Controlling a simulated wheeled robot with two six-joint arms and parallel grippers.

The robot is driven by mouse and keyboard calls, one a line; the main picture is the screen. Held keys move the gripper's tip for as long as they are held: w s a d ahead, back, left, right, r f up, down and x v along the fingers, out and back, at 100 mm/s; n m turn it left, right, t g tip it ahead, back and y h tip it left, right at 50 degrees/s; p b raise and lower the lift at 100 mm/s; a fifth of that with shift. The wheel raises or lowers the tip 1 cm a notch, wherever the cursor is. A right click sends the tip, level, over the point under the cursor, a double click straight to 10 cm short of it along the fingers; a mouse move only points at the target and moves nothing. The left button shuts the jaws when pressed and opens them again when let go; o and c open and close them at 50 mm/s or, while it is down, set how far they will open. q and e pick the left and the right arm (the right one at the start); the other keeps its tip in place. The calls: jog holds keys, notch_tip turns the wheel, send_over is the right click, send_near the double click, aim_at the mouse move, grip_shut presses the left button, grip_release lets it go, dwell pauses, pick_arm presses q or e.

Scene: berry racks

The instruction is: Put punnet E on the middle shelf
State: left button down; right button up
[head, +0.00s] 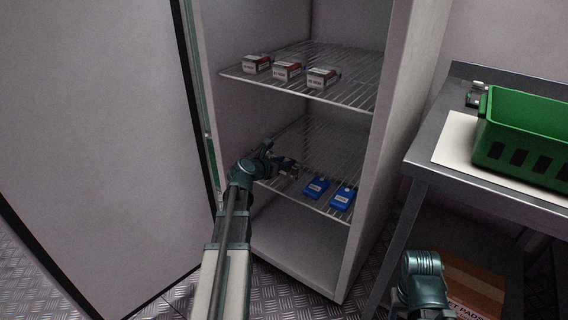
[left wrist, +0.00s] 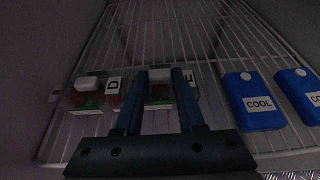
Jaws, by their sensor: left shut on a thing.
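Punnet E (left wrist: 160,92) shows in the left wrist view, with red fruit, a pale top and a white label marked E. My left gripper (left wrist: 159,85) is shut on it, one finger on each side. In the head view my left gripper (head: 290,169) reaches in over the lower wire shelf (head: 328,150), left of the blue packs. There the punnet is mostly hidden by the gripper. I cannot tell whether it touches the wires. Another wire shelf (head: 350,92) lies above. My right arm shows at the bottom right, but its fingers are out of view.
Punnet D (left wrist: 88,92) stands close left of punnet E. Blue COOL packs (head: 316,188) (left wrist: 253,100) lie to its right. A green crate (head: 525,125) is on the steel table (head: 425,150). The fridge door (head: 95,130) stands open at left.

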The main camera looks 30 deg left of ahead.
pick_arm(q)
jog(key=c, duration=0.5)
grip_release()
jog(key=shift+f, duration=0.1)
jog(key=shift+s+r+p, duration=0.35)
jog(key=shift+p, duration=0.15)
jog(key=p+v, duration=0.4)
jog(key=v, duration=0.7)
jog(key=shift+s, duration=0.1)
